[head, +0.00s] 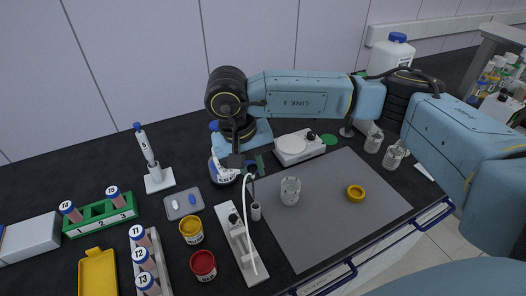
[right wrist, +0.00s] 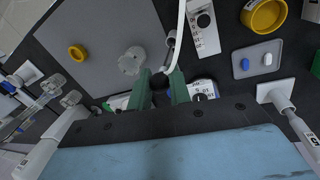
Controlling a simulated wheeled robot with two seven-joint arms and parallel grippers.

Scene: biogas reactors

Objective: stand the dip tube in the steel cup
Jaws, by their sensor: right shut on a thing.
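My right gripper (head: 250,167) is in the middle of the head view, pointing down. In the right wrist view its two green fingers (right wrist: 163,88) are shut on the dark upper end of the dip tube, where a white hose (right wrist: 179,42) joins it. The dip tube (head: 252,188) hangs roughly upright below the fingers. The small grey steel cup (head: 256,212) stands on the table directly beneath it. The tube's lower end is at or just above the cup's mouth; I cannot tell if it is inside. My left gripper is out of view.
The white hose (head: 247,222) curves down over a white valve board (head: 256,280). A glass beaker (head: 290,190) and a yellow ring (head: 355,192) are on the grey mat (head: 330,225). Red (head: 203,266) and yellow (head: 191,231) jars stand left. The mat's front is clear.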

